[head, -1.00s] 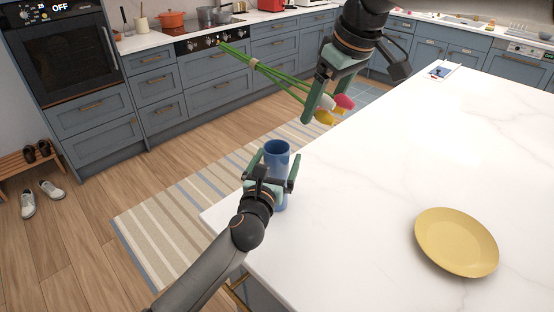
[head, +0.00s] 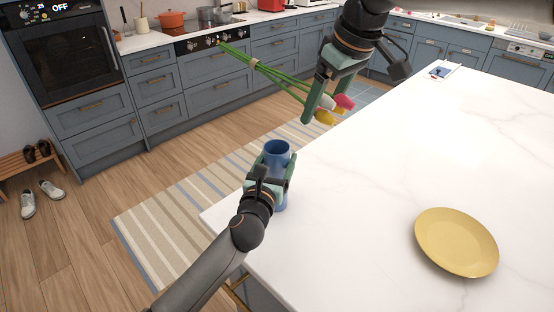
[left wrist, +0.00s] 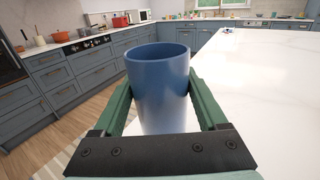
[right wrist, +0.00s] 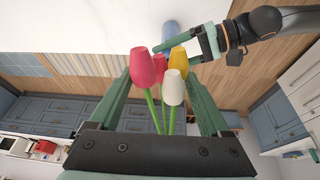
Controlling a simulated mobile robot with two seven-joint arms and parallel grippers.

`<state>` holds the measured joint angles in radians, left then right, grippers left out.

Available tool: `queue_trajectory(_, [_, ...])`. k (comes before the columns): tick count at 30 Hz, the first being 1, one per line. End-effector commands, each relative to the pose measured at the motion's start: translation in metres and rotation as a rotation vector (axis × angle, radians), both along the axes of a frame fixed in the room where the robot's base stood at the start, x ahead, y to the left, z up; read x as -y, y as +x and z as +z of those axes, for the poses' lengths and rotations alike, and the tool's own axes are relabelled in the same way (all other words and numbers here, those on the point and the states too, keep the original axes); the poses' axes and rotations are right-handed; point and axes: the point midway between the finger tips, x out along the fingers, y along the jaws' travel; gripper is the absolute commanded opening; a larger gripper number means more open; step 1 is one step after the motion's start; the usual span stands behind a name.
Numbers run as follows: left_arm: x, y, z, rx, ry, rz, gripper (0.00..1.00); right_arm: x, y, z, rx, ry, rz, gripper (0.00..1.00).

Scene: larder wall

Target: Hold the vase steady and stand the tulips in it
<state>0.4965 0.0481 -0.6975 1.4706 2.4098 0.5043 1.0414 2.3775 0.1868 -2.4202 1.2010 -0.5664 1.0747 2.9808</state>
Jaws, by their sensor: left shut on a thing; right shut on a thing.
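The blue vase (head: 277,150) stands upright at the near left corner of the white counter. My left gripper (head: 271,170) is shut on the vase, one finger on each side; the left wrist view shows the vase (left wrist: 158,85) between the fingers. My right gripper (head: 318,105) is above the counter, beyond the vase, shut on the tulips (head: 325,112). Their pink, white and yellow heads are at the gripper, and the green stems (head: 270,72) point up and left, away from the vase. In the right wrist view the tulip heads (right wrist: 173,85) show between the fingers.
A yellow plate (head: 456,242) lies on the white counter (head: 370,190) at the right. The counter between is clear. A striped rug (head: 180,215) lies on the floor left of the counter.

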Motion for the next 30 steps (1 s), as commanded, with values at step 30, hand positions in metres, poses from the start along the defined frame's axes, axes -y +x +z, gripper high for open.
queue_trajectory(30, [0.000,0.000,-0.001,-0.002,0.001,0.000,0.00,0.000,0.000,-0.067,-0.001,-0.001,0.000,0.10])
